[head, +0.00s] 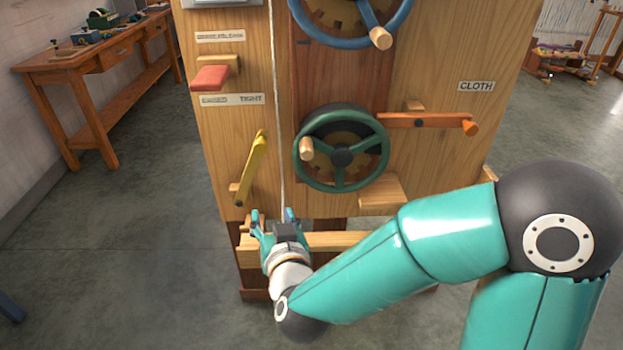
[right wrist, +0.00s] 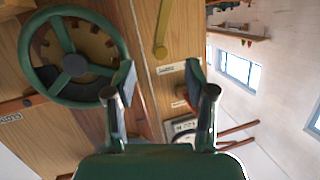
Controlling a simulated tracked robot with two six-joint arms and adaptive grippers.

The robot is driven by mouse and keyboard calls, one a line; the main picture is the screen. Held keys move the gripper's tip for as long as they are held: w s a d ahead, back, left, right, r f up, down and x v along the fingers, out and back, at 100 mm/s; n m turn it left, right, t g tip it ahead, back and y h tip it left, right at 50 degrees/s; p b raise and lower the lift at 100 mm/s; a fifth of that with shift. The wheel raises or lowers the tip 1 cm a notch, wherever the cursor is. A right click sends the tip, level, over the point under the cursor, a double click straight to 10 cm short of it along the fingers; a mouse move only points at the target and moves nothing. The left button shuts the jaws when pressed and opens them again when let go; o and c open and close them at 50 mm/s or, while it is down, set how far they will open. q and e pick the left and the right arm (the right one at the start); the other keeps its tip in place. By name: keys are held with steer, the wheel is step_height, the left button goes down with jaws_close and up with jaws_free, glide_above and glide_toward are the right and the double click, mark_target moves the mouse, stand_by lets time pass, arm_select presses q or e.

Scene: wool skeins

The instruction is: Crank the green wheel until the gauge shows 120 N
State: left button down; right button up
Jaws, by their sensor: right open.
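The green wheel (head: 383,153) is on the front of a wooden cabinet, with a pale wooden crank knob (head: 306,149) at its left side. My right gripper (head: 272,216) is open and empty, below and left of the wheel and apart from it. In the right wrist view the green wheel (right wrist: 72,66) is left of the open fingers; its knob is not clear there. A white dial (right wrist: 183,126), which looks like the gauge, is partly hidden by a finger; its reading is not legible. My left gripper is not in view.
A blue wheel (head: 352,44) is above the green one. A yellow lever (head: 251,168), a red lever (head: 209,78) and an orange lever (head: 425,120) stick out nearby. A white cord (head: 278,100) runs down the front. A workbench (head: 95,59) stands far left.

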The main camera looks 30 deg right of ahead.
mark_target(308, 155)
arm_select(q)
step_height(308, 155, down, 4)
steer(key=b, duration=0.2)
arm_select(e)
steer(key=s+d+r+m+h, duration=0.4)
steer(key=s+d+r+h, duration=0.1)
steer(key=r, duration=0.1)
arm_select(q)
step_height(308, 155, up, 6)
steer(key=p, duration=0.5)
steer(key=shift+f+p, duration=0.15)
steer(key=shift+p, duration=0.15)
arm_select(e)
steer(key=shift+t, duration=0.3)
steer(key=x, duration=1.6)
steer(key=shift+w+f, duration=0.25)
steer(key=shift+w, duration=0.15)
jaws_close()
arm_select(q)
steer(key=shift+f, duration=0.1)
